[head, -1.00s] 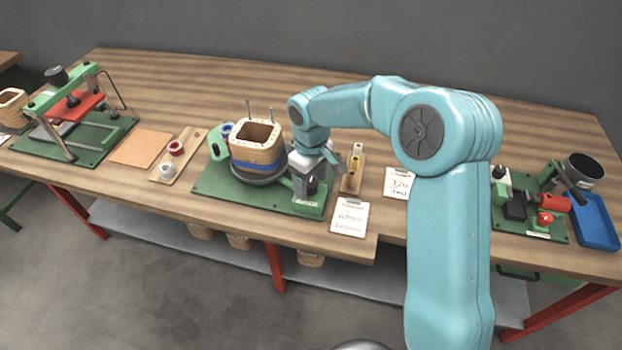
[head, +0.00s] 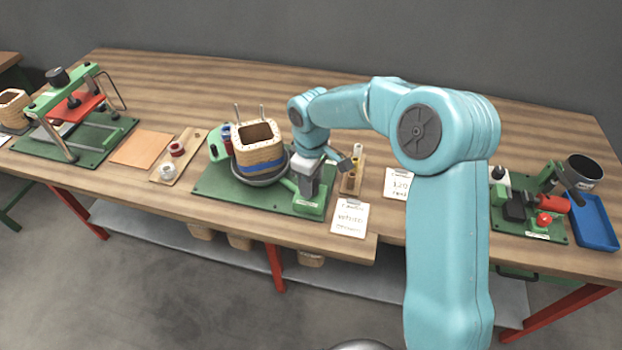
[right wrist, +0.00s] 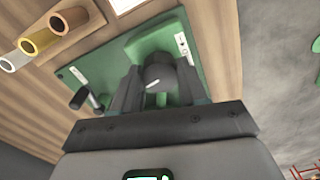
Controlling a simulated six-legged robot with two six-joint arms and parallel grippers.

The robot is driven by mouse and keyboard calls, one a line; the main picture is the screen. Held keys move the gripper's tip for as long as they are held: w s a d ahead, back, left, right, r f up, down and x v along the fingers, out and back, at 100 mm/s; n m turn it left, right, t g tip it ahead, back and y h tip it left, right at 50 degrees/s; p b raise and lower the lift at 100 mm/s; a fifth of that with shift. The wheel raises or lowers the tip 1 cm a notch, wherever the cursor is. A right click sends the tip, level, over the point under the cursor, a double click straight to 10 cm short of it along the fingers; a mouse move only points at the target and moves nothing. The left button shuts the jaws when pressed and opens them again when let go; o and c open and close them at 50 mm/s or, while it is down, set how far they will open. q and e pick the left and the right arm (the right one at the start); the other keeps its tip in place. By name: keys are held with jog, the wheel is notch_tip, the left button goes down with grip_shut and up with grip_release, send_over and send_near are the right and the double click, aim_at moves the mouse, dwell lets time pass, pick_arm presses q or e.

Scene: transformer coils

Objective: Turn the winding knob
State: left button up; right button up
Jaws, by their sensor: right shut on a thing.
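The winding station has a green base plate (head: 222,187) with a tan coil former (head: 258,150) standing on a round grey turntable (head: 262,180). The former carries a blue band, and two thin metal rods rise behind it. My right gripper (head: 306,186) reaches down at the right front of this plate, beside the former. In the right wrist view, the dark winding knob (right wrist: 160,72) sits between the fingers of my right gripper (right wrist: 158,88), which is shut on it. In the head view the gripper hides the knob. My left gripper is out of view.
Close right of the gripper stands a wooden rack (head: 352,180) with small spools. A clipboard (head: 350,217) lies in front. Left are a spool board (head: 180,157) and a green press (head: 75,110). Right are another green fixture (head: 530,215) and a blue tray (head: 594,222).

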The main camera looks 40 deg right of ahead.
jog(key=n+p, duration=0.1)
jog(key=n, duration=0.4)
jog(key=n+p, duration=0.1)
jog(key=n, duration=0.5)
jog(key=shift+r+p, duration=0.1)
jog(key=shift+p, duration=0.25)
jog(key=n+p, duration=0.1)
jog(key=n, duration=0.4)
jog(key=shift+p, duration=0.3)
jog(key=n+p, duration=0.1)
jog(key=n, duration=0.4)
jog(key=shift+n+p, duration=0.3)
jog(key=o, duration=1.1)
jog(key=shift+c, duration=0.2)
